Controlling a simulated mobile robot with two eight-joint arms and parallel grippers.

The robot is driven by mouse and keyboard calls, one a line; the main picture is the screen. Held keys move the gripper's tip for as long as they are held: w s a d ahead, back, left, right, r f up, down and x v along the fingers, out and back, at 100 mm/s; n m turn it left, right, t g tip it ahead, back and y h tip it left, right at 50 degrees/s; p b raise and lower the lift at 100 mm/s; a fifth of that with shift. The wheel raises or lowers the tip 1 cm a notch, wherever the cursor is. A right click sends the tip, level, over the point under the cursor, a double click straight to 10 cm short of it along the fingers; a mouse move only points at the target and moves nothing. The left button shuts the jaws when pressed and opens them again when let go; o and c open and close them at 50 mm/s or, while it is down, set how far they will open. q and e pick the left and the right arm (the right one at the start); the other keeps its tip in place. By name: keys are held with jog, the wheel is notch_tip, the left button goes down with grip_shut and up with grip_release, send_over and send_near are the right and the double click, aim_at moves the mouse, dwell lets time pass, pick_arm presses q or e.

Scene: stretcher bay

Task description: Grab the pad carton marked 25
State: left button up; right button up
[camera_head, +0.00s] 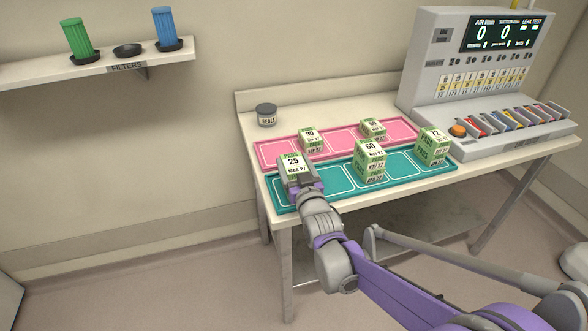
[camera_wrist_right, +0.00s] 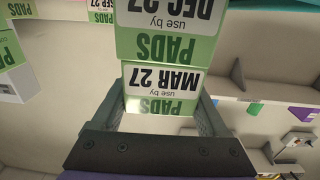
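The pad carton marked 25 (camera_head: 293,163), green and white with MAR 27 on it, is over the left end of the teal tray (camera_head: 333,179) in the head view. My right gripper (camera_head: 302,184) is at its front. In the right wrist view the MAR 27 face (camera_wrist_right: 165,85) appears upside down between the two fingers, which look flush with its sides. A DEC 27 carton (camera_wrist_right: 165,40) adjoins it, apparently underneath; I see no gap between them. My left gripper is out of view.
Cartons marked 90 (camera_head: 309,139) and 50 (camera_head: 373,128) stand on the pink tray (camera_head: 342,136).

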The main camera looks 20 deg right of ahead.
jog(key=c, duration=1)
